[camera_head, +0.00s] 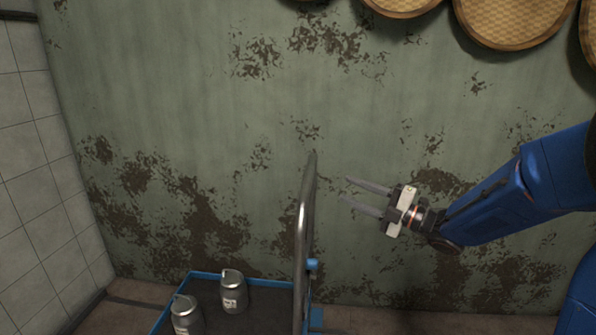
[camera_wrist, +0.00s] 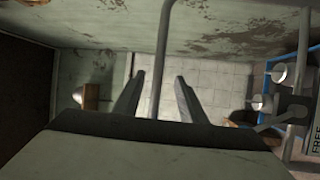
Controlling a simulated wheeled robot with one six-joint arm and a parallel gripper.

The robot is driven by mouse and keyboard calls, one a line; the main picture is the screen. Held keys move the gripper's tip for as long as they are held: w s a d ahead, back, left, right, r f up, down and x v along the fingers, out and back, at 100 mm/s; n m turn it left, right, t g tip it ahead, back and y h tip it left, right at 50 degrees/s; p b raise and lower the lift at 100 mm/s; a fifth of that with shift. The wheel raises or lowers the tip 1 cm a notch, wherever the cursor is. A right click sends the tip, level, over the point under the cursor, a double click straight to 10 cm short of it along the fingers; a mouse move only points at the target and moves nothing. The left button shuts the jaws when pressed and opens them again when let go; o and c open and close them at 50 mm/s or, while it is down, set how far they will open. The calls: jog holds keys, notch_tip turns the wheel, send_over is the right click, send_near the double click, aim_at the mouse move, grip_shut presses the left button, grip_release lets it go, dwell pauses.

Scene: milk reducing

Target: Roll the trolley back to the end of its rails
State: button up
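The trolley (camera_head: 160,322) has a blue-rimmed dark tray at the bottom of the head view, with its lower part cut off. Its grey metal handle (camera_head: 301,240) stands up at the tray's right end. In the wrist view, a handle bar (camera_wrist: 163,45) runs between the fingers in the picture, and the blue tray edge (camera_wrist: 268,62) shows at right. My gripper (camera_head: 347,190) is open and empty, pointing left at the handle. In the head view its fingertips are a little right of the bar, with a gap. No rails can be made out clearly.
Metal cans stand on the tray, one (camera_head: 234,291) near the back and one (camera_head: 187,315) nearer. A stained green wall (camera_head: 200,130) is behind, and a tiled wall (camera_head: 30,180) is at left. Round woven wooden-rimmed pieces (camera_head: 515,18) hang at upper right.

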jog(key=s+x, duration=0.1)
jog(key=x, duration=1.6)
jog(key=shift+a+r+n+g+y, duration=0.25)
jog(key=shift+a+n+g+y, duration=0.05)
jog(key=shift+a, duration=0.15)
jog(key=shift+w, duration=0.1)
grip_shut()
